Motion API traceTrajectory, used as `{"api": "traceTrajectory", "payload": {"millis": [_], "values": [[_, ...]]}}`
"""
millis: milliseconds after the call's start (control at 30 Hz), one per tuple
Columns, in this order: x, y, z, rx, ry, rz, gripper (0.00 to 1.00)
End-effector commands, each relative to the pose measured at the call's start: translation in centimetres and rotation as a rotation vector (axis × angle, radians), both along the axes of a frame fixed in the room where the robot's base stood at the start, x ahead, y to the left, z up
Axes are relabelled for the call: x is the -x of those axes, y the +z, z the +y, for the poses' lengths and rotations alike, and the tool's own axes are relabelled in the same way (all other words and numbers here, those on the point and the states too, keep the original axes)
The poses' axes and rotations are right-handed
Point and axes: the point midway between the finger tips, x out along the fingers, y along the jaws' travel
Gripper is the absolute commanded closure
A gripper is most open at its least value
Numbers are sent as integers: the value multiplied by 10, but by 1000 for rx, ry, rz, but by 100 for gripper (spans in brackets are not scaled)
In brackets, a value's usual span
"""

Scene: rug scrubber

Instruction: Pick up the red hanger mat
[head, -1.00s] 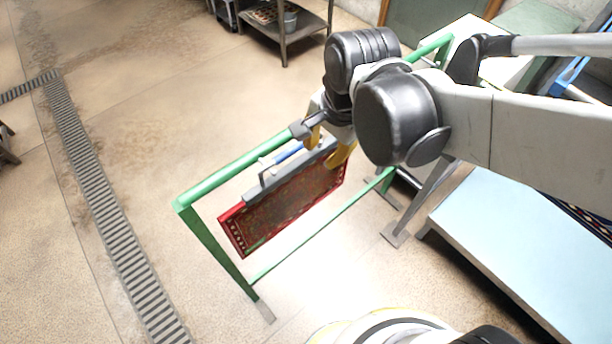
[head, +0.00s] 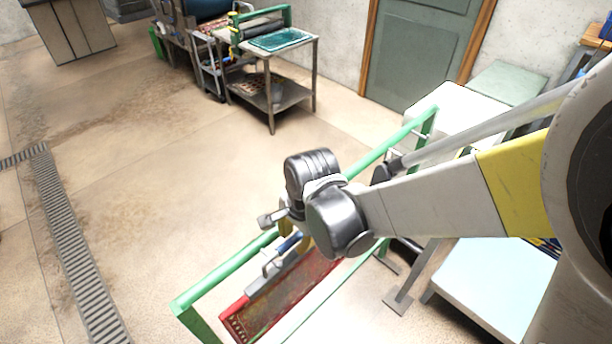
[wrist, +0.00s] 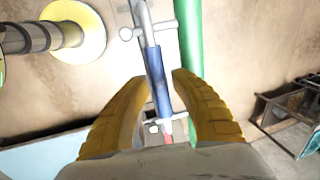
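The red hanger mat (head: 268,302) hangs below the top rail of a green rack in the head view, clamped along its top by a grey hanger bar (head: 262,282). The hanger has a blue grip (head: 290,242). My gripper (head: 292,236) is at this grip, and my arm partly hides the fingers there. In the wrist view, the two yellow fingers of my gripper (wrist: 160,78) are apart, with the blue grip (wrist: 158,82) between them. A narrow gap seems to show on each side. Most of the mat is hidden in the wrist view.
The green rack rail (head: 225,270) runs right beside the hanger. A pale blue table (head: 490,285) stands at right. A metal cart (head: 270,90) stands at the back. Open floor lies left, with a drain grate (head: 70,245).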

Motion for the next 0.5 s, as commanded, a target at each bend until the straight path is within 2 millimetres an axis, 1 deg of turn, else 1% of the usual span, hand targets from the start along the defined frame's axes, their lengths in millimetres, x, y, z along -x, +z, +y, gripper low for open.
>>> {"api": "traceTrajectory", "payload": {"millis": [67, 267, 300, 333, 367, 500], "values": [[-1, -3, 1, 0, 0, 0, 71], [0, -3, 1, 0, 0, 0, 72], [0, -3, 1, 0, 0, 0, 84], [0, -3, 1, 0, 0, 0, 93], [0, -3, 1, 0, 0, 0, 100], [0, -3, 1, -1, 0, -1, 100]]}}
